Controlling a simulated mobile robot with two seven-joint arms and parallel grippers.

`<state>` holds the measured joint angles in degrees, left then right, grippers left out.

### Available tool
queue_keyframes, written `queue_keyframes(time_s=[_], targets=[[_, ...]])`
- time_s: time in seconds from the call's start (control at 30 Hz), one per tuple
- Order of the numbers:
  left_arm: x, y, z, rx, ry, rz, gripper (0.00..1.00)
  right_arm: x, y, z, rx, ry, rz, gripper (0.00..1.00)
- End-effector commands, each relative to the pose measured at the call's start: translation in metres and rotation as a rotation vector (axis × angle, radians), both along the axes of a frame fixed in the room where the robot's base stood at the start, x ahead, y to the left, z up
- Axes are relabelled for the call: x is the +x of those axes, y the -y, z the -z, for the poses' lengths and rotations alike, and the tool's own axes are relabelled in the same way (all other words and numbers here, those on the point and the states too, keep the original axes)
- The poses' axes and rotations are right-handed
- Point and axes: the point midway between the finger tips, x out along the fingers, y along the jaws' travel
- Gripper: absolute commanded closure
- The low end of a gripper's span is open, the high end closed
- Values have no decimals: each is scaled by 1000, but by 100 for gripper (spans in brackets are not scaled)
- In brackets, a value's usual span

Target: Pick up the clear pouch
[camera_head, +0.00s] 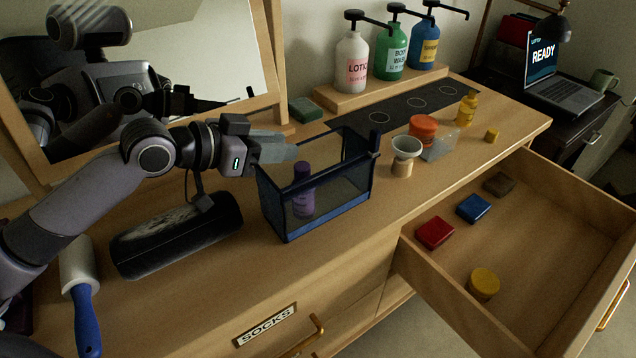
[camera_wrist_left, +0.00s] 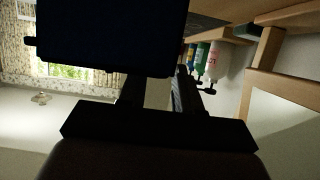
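The clear pouch (camera_head: 345,193) is a see-through, box-shaped pouch with dark blue edges and an open top. It stands upright near the dresser's front edge, with a purple bottle (camera_head: 303,190) inside. My left gripper (camera_head: 284,149) is at the pouch's upper left end, its fingers pointing right over the rim. In the left wrist view, a large dark panel (camera_wrist_left: 110,35), probably the pouch, hides part of the fingers. A narrow gap shows between them, but I cannot tell whether they grip the rim. My right gripper is not in view.
A black case (camera_head: 175,238) and a lint roller (camera_head: 82,290) lie left of the pouch. A funnel (camera_head: 406,150), an orange-lidded jar (camera_head: 423,130) and a small clear container (camera_head: 440,147) stand to its right. The open drawer (camera_head: 540,235) juts out at the right. A mirror stands behind.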

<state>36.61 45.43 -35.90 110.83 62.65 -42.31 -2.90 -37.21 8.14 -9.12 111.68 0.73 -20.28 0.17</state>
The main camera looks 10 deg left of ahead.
Motion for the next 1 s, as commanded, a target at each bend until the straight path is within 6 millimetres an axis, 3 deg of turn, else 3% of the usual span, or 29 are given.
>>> queue_keyframes(time_s=[0.2, 0.5, 0.6, 1.0], targets=[[17, 16, 7, 0, 0, 0, 67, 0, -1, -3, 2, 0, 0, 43], [18, 18, 9, 2, 1, 1, 67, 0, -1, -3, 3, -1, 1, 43], [18, 18, 9, 2, 1, 1, 100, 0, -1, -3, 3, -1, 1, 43], [19, 18, 7, 0, 3, 0, 100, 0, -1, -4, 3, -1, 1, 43]])
